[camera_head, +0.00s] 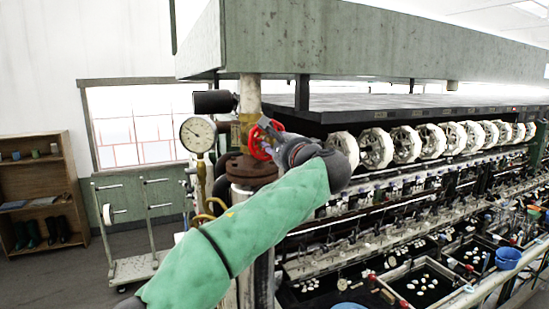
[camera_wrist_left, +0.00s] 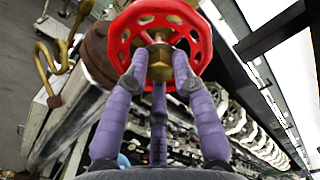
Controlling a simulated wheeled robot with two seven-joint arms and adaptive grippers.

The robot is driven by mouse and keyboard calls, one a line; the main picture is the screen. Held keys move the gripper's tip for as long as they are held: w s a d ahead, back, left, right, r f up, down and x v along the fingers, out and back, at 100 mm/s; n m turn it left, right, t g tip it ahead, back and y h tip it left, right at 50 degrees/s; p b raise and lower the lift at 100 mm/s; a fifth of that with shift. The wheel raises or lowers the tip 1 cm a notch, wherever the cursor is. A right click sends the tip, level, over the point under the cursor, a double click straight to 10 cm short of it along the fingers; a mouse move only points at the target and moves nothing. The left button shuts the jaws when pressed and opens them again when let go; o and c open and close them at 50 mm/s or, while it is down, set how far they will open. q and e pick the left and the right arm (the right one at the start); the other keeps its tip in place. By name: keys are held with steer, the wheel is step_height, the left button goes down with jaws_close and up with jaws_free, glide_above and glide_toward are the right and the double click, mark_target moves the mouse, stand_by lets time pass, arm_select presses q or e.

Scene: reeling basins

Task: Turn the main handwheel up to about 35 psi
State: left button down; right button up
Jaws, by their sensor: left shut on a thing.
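The red main handwheel (camera_head: 256,146) sits on the brass valve of the vertical pipe in the head view. It fills the top of the left wrist view (camera_wrist_left: 117,42), with its brass hub in the middle. My left gripper (camera_head: 272,134) is at the wheel, its purple fingers (camera_wrist_left: 160,62) shut on it around the hub. The gripper partly hides the wheel in the head view. The round pressure gauge (camera_head: 198,134) has a white face and stands just left of the valve; its reading is too small to tell. My right gripper is out of view.
A rusty pipe flange (camera_head: 251,170) lies just below the wheel. The reeling machine with several white reels (camera_head: 376,148) extends to the right. A wheeled rack (camera_head: 134,268) and a wooden shelf (camera_head: 65,180) stand at the left. A green overhead duct (camera_head: 350,45) spans above.

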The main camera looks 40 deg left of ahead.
arm_select(q)
steer(key=n+b, duration=0.7)
steer(key=n, duration=0.3)
steer(key=shift+n, duration=0.3)
steer(key=c, duration=1.2)
jaws_free()
steer(key=shift+o, duration=0.2)
steer(key=b+v, duration=0.1)
steer(key=v, duration=0.6)
steer(key=shift+b, duration=0.4)
